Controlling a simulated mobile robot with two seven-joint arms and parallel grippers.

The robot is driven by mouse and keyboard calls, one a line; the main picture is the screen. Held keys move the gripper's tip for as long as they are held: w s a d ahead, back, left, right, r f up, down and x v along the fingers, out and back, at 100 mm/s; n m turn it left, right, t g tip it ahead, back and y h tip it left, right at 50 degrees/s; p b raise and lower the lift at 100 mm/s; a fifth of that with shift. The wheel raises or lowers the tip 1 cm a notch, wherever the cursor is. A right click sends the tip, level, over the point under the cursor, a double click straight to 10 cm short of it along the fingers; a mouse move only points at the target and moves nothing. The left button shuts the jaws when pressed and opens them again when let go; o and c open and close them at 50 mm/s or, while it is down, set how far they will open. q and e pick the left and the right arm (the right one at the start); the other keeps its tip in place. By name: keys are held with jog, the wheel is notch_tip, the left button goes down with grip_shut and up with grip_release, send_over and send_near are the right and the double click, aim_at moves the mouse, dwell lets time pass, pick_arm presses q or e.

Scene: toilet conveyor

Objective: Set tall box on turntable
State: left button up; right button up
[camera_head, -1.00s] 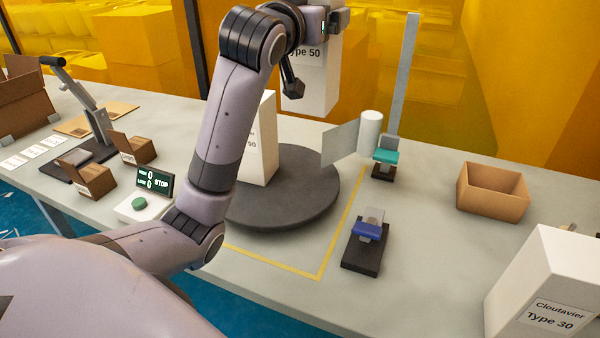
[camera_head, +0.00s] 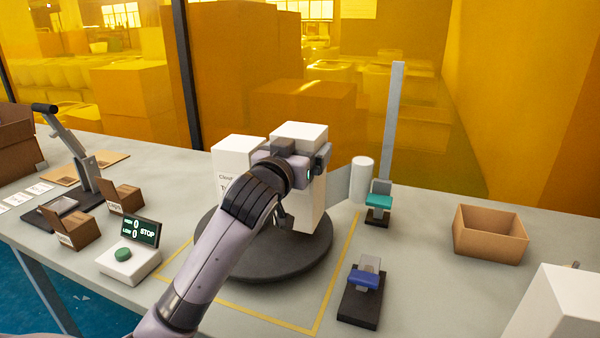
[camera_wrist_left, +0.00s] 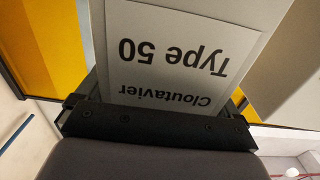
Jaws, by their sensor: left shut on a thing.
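My left gripper (camera_head: 300,172) is shut on a tall white box (camera_head: 311,210), upright over the right part of the dark round turntable (camera_head: 262,262). The box's lower end appears at the turntable's surface, but I cannot tell whether it touches. The left wrist view shows its "Cloutavier Type 50" label (camera_wrist_left: 180,60) upside down, between the fingers (camera_wrist_left: 150,125). A second white box (camera_head: 236,160) stands on the turntable to the left, partly hidden by my gripper and arm. My right gripper is not in view.
A yellow line frames the turntable. A control box with a green button (camera_head: 123,254) is at left. A blue-topped device (camera_head: 363,290), a teal-topped device (camera_head: 379,205), a white cylinder (camera_head: 361,180) and a grey post stand right. An open carton (camera_head: 490,236) and another white box (camera_head: 560,305) are farther right.

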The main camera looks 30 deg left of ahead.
pick_arm(q)
jog(key=shift+f+b, duration=0.35)
jog(key=shift+f, duration=1.65)
jog(key=shift+f, duration=0.2)
jog(key=o, duration=1.3)
jog(key=v, duration=1.2)
jog(key=shift+r, duration=0.1)
jog(key=shift+s, duration=0.1)
